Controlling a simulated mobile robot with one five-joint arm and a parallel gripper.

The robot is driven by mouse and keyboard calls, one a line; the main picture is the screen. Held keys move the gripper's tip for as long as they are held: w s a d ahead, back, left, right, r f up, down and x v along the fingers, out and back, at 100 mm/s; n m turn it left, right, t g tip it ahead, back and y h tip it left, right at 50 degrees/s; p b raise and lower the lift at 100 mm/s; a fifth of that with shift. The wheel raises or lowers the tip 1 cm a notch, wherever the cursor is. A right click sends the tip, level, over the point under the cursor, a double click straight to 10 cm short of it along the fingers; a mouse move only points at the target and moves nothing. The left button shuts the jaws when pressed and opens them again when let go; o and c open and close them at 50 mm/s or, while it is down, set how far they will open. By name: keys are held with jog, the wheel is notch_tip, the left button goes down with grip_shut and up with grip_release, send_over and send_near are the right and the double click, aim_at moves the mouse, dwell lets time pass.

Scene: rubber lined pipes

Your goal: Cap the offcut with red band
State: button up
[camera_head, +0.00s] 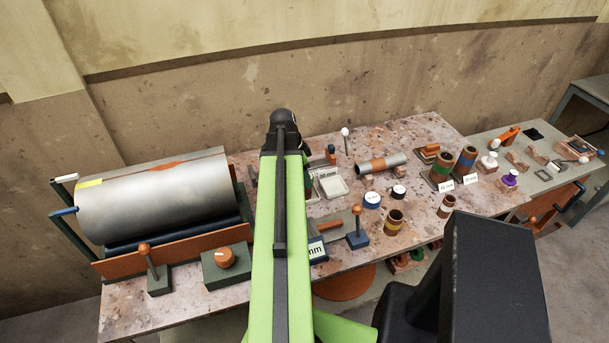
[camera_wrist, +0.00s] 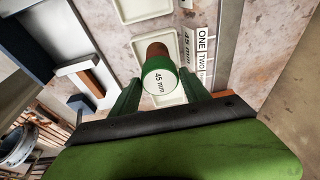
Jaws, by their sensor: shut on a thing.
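In the wrist view my gripper (camera_wrist: 158,92) has its dark green fingers on both sides of a round piece (camera_wrist: 159,77) with a green rim, a white face reading "45 mm" and a red-brown body beyond. It is held above white trays. Short pipe pieces stand on the table: a brown one (camera_head: 394,222), a smaller one with a pale band (camera_head: 446,207), a green-banded one (camera_head: 442,167) and a blue-banded one (camera_head: 465,161). A grey pipe with an orange-brown band (camera_head: 377,164) lies on its side. Which band is red is unclear.
Two white-faced discs, blue-rimmed (camera_head: 372,200) and dark-rimmed (camera_head: 398,193), lie mid-table. A white tray (camera_head: 333,185) is right of my arm. A large grey cylinder (camera_head: 155,194) fills the left. A blue-based post (camera_head: 357,237) stands near the front edge.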

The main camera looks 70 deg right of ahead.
jog(key=shift+f+b, duration=0.45)
dwell(0.3)
jog(key=o, duration=1.4)
jog(key=shift+r, duration=0.1)
jog(key=p+v, duration=1.7)
jog(key=shift+a+r, duration=0.2)
